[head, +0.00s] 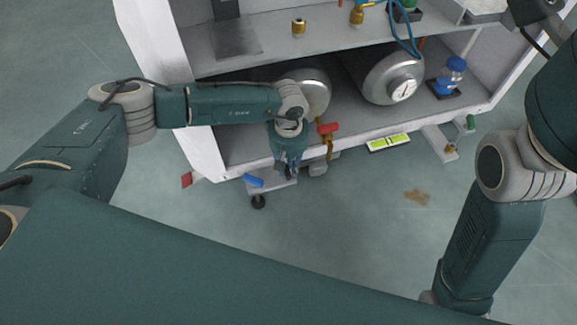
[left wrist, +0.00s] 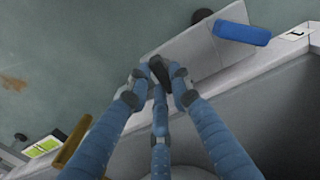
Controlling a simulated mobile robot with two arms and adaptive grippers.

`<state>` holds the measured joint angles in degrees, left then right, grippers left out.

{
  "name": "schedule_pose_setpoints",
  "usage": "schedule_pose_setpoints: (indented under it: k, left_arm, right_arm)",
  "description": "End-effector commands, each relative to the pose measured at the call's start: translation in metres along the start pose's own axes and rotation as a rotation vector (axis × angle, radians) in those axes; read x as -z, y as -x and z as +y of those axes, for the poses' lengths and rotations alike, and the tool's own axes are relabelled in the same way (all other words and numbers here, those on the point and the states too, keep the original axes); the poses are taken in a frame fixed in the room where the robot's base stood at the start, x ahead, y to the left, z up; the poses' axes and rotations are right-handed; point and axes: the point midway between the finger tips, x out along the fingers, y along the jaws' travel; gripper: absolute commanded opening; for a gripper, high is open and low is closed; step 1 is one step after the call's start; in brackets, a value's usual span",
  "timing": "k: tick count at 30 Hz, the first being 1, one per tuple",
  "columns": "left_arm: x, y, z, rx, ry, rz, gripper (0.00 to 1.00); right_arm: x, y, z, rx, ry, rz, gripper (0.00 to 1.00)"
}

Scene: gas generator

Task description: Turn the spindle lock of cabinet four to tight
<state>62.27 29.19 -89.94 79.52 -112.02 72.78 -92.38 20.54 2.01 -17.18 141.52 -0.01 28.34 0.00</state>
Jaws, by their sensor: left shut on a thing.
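My left gripper (head: 287,172) reaches down in front of the cabinet's (head: 237,159) lower front edge in the head view. In the left wrist view its blue fingers (left wrist: 160,78) close together around a small black piece (left wrist: 159,70), which may be the spindle lock. The fingers hide most of it, so I cannot tell which way it is turned. It lies beside a grey plate (left wrist: 190,48) that juts out from the cabinet. The right gripper is out of view; only my right arm's links show.
A blue handle (head: 253,181) sits left of my left gripper, and a red handle (head: 328,128) right of it. Silver cylinders (head: 392,75) lie on the lower shelf. The floor in front is clear apart from a brown stain (head: 417,197).

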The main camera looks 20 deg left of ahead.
Motion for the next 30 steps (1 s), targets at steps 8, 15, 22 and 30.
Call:
schedule_pose_setpoints:
  k: [8,15,22,30]
  left_arm:
    - [0.0002,0.0004,0.0000,0.000,-0.015,0.001,0.00]
    - [0.0002,0.0004,0.0000,0.000,-0.015,0.001,0.24]
    - [0.0001,0.0002,0.0000,0.000,-0.014,0.000,0.40]
    - [0.0006,0.0099,0.0010,-0.003,-0.014,0.002,0.40]
  right_arm:
    - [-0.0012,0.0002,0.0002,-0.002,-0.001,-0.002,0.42]
    - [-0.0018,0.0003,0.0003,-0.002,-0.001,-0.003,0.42]
    - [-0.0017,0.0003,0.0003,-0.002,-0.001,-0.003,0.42]
    - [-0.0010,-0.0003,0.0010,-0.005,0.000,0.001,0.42]
